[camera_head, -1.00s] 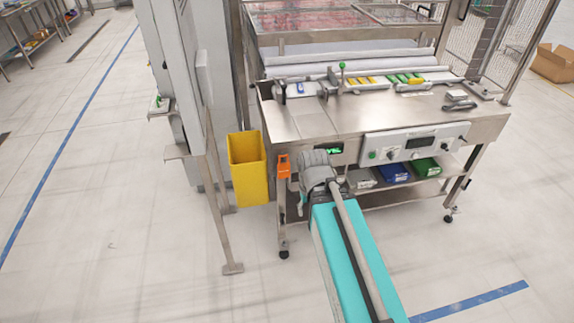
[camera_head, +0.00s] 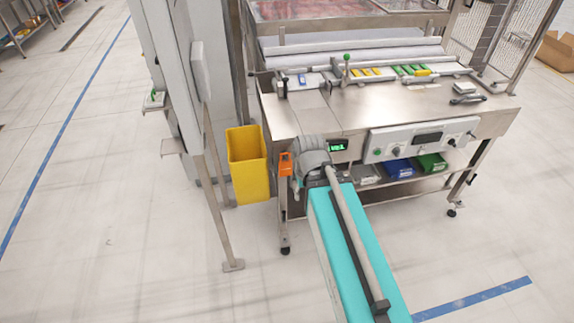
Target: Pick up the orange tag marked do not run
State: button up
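The orange tag (camera_head: 285,164) hangs at the front left corner of the steel machine table (camera_head: 385,105), just right of the yellow bin. Its lettering is too small to read. My arm, with a teal link, reaches up to the table's front edge. Its grey wrist is just right of the tag. My gripper's fingers are hidden behind the wrist or too small to make out, so I cannot tell whether they touch the tag.
A yellow bin (camera_head: 248,165) stands left of the tag, beside a grey post with a metal foot. A control panel (camera_head: 420,138) is on the table front. Grey, blue (camera_head: 398,168) and green (camera_head: 431,162) bins sit on the lower shelf.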

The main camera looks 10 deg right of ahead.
jog(key=shift+a, duration=0.35)
jog(key=o, duration=0.3)
jog(key=shift+w, duration=0.25)
jog(key=o, duration=0.3)
jog(key=w+f+t+b, duration=0.2)
jog(key=w+t+b, duration=0.1)
jog(key=w, duration=2.1)
jog(key=shift+d+f+t+b, duration=0.2)
jog(key=shift+t+b, duration=0.1)
jog(key=shift+t, duration=0.5)
jog(key=shift+r, duration=0.1)
jog(key=shift+w, duration=0.1)
jog(key=b, duration=0.8)
send_over(285, 165)
jog(key=f, duration=0.5)
jog(key=s+f, duration=0.1)
jog(key=f, duration=0.2)
jog(key=shift+d, duration=0.3)
jog(key=shift+a+b+x, duration=0.2)
jog(key=shift+b+x, duration=2.25)
jog(key=shift+x, duration=0.2)
